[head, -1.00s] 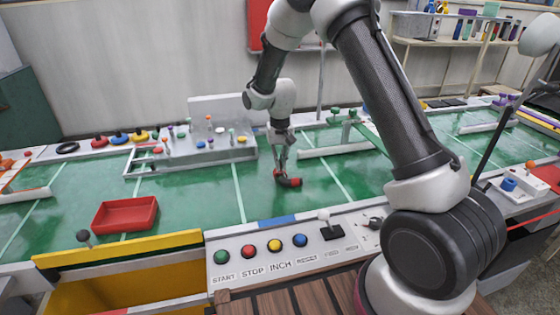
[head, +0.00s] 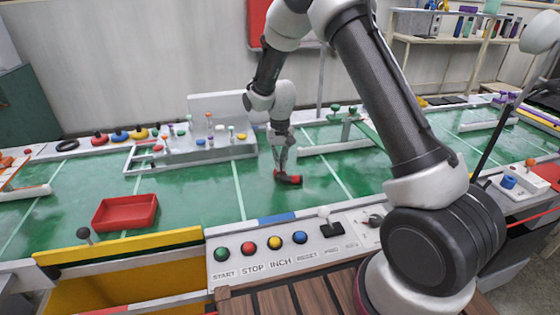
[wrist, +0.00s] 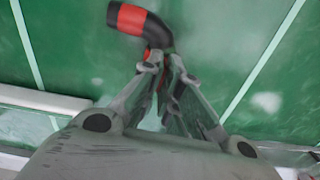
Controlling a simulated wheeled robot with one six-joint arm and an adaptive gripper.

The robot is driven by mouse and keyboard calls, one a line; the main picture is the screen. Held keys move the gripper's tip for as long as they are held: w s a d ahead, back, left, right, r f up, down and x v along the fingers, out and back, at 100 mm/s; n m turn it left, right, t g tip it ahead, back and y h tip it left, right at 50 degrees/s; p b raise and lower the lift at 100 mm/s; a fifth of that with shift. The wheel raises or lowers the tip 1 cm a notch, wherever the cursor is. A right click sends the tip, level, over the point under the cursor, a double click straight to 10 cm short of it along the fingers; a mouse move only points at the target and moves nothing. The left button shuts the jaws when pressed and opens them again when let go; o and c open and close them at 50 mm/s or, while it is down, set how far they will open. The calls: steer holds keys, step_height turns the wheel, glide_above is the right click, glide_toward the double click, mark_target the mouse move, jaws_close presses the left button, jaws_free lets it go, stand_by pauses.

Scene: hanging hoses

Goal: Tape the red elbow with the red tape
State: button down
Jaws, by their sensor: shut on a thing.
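The red elbow (head: 291,179), a bent black piece with a red band, is at my gripper's fingertips, low over the green surface. In the wrist view the elbow (wrist: 131,19) shows a black open end, a red band, a black bend and a red part at the fingers. My gripper (head: 279,172) points down and is shut on the elbow's near end; its fingers (wrist: 160,62) show in the wrist view. I cannot tell whether the elbow touches the surface. A red disc-like item (head: 100,139), perhaps the red tape, sits on the back left ledge.
A black ring (head: 67,146), a blue disc (head: 119,136) and a yellow disc (head: 139,133) share the ledge. A white rack (head: 225,153) holds small pegs. A red tray (head: 125,212) lies front left. A button panel (head: 275,262) is in front. Green surface around the elbow is clear.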

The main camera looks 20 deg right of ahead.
steer(key=shift+f, duration=0.15)
steer(key=c, duration=1.6)
jaws_free()
steer(key=shift+o, duration=0.2)
